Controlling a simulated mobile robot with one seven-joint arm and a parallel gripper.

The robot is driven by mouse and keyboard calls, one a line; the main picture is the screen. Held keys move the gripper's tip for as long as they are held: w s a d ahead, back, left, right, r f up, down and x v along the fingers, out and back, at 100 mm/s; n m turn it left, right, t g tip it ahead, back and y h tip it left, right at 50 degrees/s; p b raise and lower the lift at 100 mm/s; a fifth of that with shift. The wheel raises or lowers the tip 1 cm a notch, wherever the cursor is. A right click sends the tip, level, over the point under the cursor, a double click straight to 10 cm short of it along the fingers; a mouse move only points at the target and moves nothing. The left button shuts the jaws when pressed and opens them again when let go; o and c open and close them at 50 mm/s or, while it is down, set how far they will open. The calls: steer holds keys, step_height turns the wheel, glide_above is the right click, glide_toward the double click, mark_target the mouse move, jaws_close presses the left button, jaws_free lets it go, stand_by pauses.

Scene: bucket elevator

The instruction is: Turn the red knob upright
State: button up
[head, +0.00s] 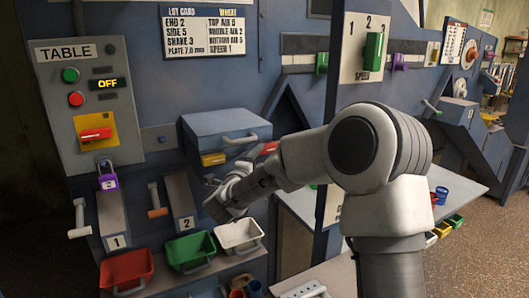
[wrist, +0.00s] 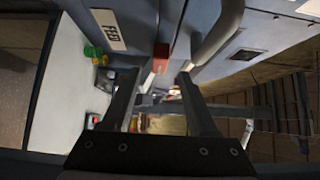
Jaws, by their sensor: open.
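The red knob (head: 96,133) sits on a yellow plate (head: 84,145) on the grey TABLE panel at the left of the head view. Its bar lies nearly level. My gripper (head: 215,192) is well to the right of the knob and lower, in front of the blue cabinet. It is apart from the knob. In the wrist view my gripper (wrist: 158,76) is open, with its two dark fingers spread. A red block (wrist: 161,51) shows near the fingertips there. I cannot tell that it is the knob.
The panel also has green (head: 70,75) and red (head: 76,99) buttons and a display (head: 107,84) reading OFF. A purple padlock (head: 107,183) hangs below. A blue drawer box (head: 215,122) stands beside my gripper. Red (head: 127,282), green (head: 190,262) and white (head: 240,249) bins sit below.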

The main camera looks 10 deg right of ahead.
mark_target(265, 150)
steer(key=shift+x, duration=2.7)
steer(key=shift+a, duration=0.1)
jaws_close()
